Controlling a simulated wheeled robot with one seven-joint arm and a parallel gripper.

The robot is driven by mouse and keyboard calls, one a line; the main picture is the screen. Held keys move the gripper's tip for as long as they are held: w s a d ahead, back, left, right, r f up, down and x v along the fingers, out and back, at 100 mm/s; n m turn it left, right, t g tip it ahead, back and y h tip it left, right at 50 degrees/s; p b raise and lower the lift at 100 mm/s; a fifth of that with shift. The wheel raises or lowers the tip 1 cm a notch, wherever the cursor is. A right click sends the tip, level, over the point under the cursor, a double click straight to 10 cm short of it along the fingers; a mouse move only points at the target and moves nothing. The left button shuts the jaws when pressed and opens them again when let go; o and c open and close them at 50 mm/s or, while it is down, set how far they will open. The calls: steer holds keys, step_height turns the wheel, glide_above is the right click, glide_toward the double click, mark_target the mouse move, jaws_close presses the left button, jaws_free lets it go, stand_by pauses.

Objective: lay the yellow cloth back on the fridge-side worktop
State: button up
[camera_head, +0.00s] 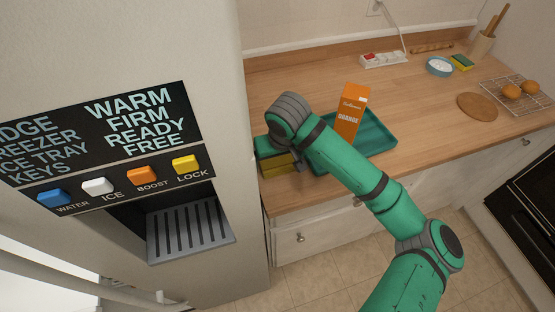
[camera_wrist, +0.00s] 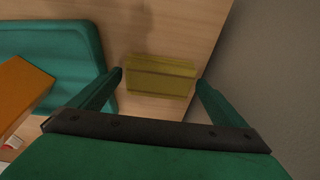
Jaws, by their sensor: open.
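The yellow cloth (camera_wrist: 160,77) looks like a folded, flat-sided block in the wrist view. It appears to rest on the wooden worktop, close to its right edge there. My gripper (camera_wrist: 159,82) is open, with one finger to the left and one to the right of the cloth. Small gaps show between the fingers and the cloth. In the head view the cloth (camera_head: 279,166) shows partly beneath my gripper (camera_head: 273,153), at the worktop's end beside the fridge. The arm hides part of this area.
A teal tray (camera_head: 380,146) holding an orange carton (camera_head: 349,112) stands just right of the cloth. The fridge (camera_head: 240,100) stands close on the left. The middle of the worktop is clear.

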steer(key=a+v, duration=0.1)
steer(key=v, duration=1.1)
steer(key=shift+d+r, duration=0.2)
steer(key=shift+d, duration=0.25)
